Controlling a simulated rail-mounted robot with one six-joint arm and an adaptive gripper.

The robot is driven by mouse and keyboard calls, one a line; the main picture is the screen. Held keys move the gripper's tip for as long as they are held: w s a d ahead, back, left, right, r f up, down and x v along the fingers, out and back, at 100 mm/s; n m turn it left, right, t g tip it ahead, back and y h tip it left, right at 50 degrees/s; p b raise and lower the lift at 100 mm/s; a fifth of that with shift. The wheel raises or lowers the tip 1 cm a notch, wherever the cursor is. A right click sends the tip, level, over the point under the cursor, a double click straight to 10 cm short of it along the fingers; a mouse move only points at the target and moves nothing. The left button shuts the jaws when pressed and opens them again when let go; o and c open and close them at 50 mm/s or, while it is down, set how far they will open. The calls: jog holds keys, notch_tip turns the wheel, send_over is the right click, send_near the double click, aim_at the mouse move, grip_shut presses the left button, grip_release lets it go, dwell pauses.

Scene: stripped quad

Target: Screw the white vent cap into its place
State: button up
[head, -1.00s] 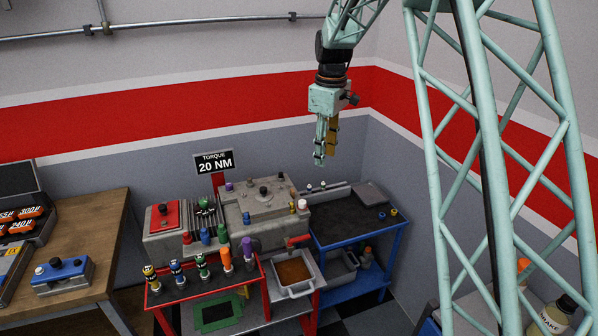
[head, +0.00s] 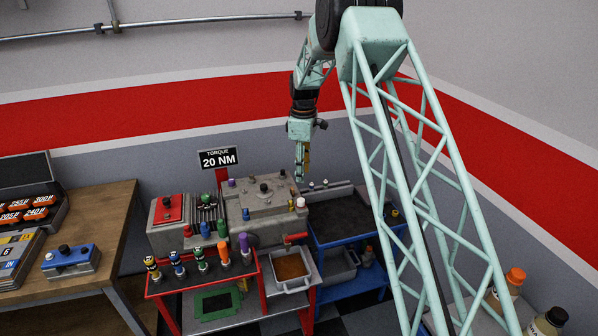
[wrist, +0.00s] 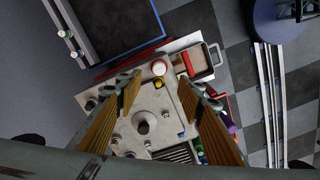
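The white vent cap (head: 301,203) sits at the right end of the grey engine block (head: 262,217). In the wrist view the white cap (wrist: 159,68) shows round and from above, near the block's edge. I cannot tell whether it sits in a threaded hole. My gripper (head: 300,178) hangs pointing down above the right end of the block. In the wrist view my gripper (wrist: 166,88) has its two fingers wide apart with nothing between them. The cap lies below and slightly beyond the fingertips, apart from them.
A tray of brown liquid (head: 291,267) sits beside a red handle (head: 295,237). A blue cart (head: 345,217) stands right, a wooden bench (head: 100,235) left. A torque sign (head: 219,159) rises behind the block.

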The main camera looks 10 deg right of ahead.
aim_at(302, 200)
jog(key=shift+w+a+f, duration=0.1)
jog(key=shift+w+f, duration=0.05)
jog(key=shift+f, duration=0.15)
jog(key=shift+f, duration=0.15)
jog(key=shift+f+p, duration=0.85)
jog(key=shift+f, duration=5.9)
jog(key=c, duration=1)
jog(key=shift+m+b, duration=0.3)
jog(key=shift+m, duration=0.6)
jog(key=shift+m+b, duration=0.4)
jog(key=shift+b, duration=0.05)
